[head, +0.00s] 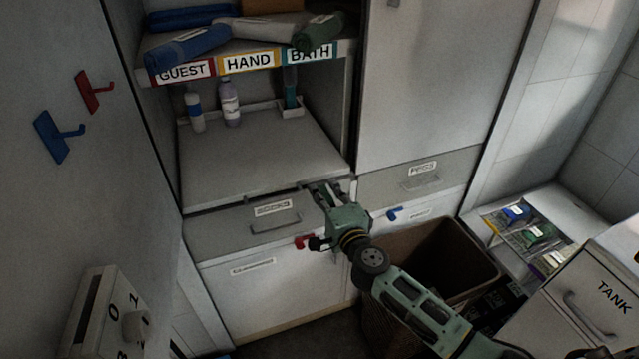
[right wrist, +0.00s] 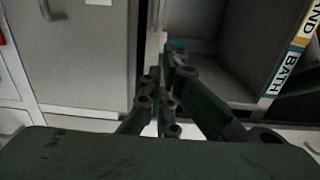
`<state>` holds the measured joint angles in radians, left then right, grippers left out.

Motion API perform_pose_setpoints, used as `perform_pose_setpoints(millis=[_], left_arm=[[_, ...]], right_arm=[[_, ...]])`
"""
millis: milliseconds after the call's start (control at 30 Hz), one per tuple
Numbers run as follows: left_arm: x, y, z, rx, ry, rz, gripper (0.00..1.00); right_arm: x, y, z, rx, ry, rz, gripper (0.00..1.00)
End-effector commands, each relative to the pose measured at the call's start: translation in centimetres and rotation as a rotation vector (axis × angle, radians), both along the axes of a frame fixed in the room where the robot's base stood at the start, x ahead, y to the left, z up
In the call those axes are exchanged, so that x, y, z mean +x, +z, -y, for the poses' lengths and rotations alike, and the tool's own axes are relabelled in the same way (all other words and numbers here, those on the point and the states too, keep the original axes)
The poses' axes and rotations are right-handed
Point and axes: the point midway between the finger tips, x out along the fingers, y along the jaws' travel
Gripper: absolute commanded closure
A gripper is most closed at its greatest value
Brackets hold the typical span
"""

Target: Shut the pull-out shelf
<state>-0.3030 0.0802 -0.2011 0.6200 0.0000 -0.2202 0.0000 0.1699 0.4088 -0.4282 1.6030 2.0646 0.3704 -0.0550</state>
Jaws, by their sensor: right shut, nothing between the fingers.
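The pull-out shelf (head: 255,165) is a flat grey board in the open bay under the GUEST, HAND and BATH labels. Its front edge lies just above the SOCKS drawer (head: 240,228); how far it stands out is hard to tell. My right gripper (head: 325,187) is shut and empty at the right end of the shelf's front edge. I cannot tell whether it touches the edge. In the right wrist view its closed fingers (right wrist: 168,85) point at the bay, and the shelf is not clearly visible there. My left gripper is not in view.
Two bottles (head: 230,103) and a small caddy (head: 290,108) stand at the back of the bay. Rolled towels (head: 245,35) lie above. A brown bin (head: 455,250) stands below my right arm. Red (head: 303,242) and blue (head: 395,214) knobs stick out on the lower fronts.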

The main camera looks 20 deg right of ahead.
Motion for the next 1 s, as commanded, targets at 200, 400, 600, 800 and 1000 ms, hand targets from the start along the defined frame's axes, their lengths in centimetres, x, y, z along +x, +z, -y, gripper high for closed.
perform_pose_setpoints(millis=[200,400,600,800,1000], left_arm=[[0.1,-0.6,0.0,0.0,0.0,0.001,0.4],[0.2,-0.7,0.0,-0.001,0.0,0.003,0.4],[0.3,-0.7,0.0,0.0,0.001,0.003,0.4],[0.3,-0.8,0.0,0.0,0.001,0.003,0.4],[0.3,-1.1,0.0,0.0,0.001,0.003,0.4]], right_arm=[[3.0,-0.1,-0.1,-0.001,-0.001,0.001,1.0],[3.7,-0.1,-0.1,-0.001,0.0,-0.001,1.0],[3.7,0.0,-0.1,-0.001,0.0,0.0,1.0],[4.6,0.0,-0.1,-0.002,-0.002,0.002,1.0],[8.2,0.1,-0.2,-0.001,-0.003,0.003,1.0]])
